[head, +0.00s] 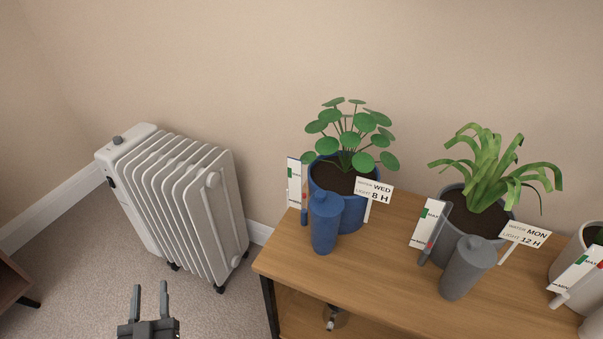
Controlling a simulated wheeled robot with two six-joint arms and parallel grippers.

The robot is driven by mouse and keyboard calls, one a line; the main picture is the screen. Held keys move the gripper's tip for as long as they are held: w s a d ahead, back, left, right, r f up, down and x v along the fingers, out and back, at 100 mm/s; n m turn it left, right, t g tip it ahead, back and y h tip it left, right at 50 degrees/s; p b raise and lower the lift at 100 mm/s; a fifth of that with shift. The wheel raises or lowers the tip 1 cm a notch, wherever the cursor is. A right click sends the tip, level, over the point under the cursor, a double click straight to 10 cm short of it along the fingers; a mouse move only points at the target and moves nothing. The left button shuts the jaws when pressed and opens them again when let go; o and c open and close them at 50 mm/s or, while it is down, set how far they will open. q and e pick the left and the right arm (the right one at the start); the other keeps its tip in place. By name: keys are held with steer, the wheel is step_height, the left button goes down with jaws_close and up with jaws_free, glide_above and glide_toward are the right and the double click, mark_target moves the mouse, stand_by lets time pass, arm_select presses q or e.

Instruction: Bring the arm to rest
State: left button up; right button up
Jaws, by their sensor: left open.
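My left gripper (150,300) shows at the bottom left of the head view. Its two dark fingers point up the picture, are apart and have nothing between them. It is over the carpet, in front of the radiator and left of the wooden table, and touches neither in this view. The rest of the left arm is cut off by the lower edge. My right gripper is not in view.
A white oil radiator (180,200) stands on the carpet by the wall. A wooden table (390,260) carries a blue pot (350,212), a blue bottle (324,225), a grey pot (450,215), a grey bottle (466,268) and label cards. Dark furniture (14,285) is at far left.

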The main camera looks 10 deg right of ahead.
arm_select(q)
steer(key=s+a+f+g+p, duration=0.2)
steer(key=s+f+g+p, duration=0.8)
steer(key=s+f+p, duration=0.4)
steer(key=s+a+f+g+p, duration=0.1)
steer(key=s+g+p, duration=0.3)
steer(key=s, duration=0.8)
steer(key=s+a+f+g+p, duration=0.2)
steer(key=s+g+p, duration=0.3)
steer(key=s, duration=0.6)
steer(key=shift+s+f, duration=0.4)
steer(key=shift+f, duration=0.2)
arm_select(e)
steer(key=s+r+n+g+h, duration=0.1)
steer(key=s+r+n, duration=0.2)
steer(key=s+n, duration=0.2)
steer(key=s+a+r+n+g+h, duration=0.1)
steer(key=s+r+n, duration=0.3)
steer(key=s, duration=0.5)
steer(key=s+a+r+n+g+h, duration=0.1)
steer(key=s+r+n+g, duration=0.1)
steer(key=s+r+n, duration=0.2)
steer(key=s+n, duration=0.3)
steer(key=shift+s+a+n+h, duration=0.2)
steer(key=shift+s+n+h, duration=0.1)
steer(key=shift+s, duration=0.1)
arm_select(q)
steer(key=shift+c, duration=0.5)
